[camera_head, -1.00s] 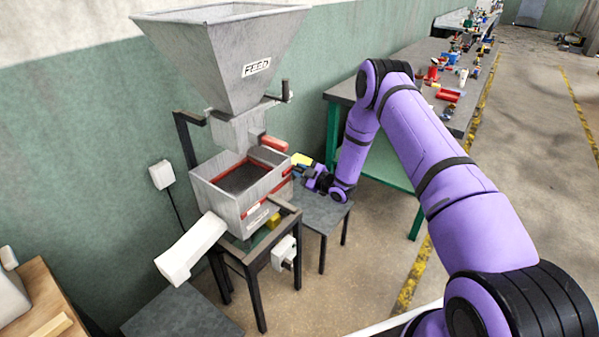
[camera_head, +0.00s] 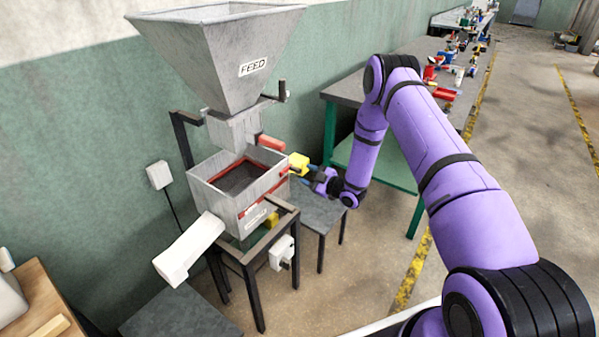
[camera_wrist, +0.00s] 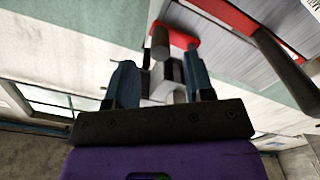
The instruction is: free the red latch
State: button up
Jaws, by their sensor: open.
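The feed machine has a grey box (camera_head: 238,180) with a red-edged open top, under a hopper marked FEED (camera_head: 220,60). A short red piece (camera_head: 271,142) stands out at the box's upper right; I cannot tell whether it is the latch. Red trim also runs along the box's right side. In the wrist view my gripper (camera_wrist: 162,85) is open. A red piece (camera_wrist: 183,37) with a dark grey peg (camera_wrist: 160,42) lies ahead of the fingers. Grey parts show between them; contact is unclear.
A white chute (camera_head: 190,248) slopes from the box's lower left. The box rests on a dark metal stand (camera_head: 262,312). A low grey table (camera_head: 318,212) stands behind it. A cluttered workbench (camera_head: 350,88) runs along the back right. Open floor lies at right.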

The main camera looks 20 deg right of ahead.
jog(key=v, duration=0.6)
jog(key=shift+w, duration=0.1)
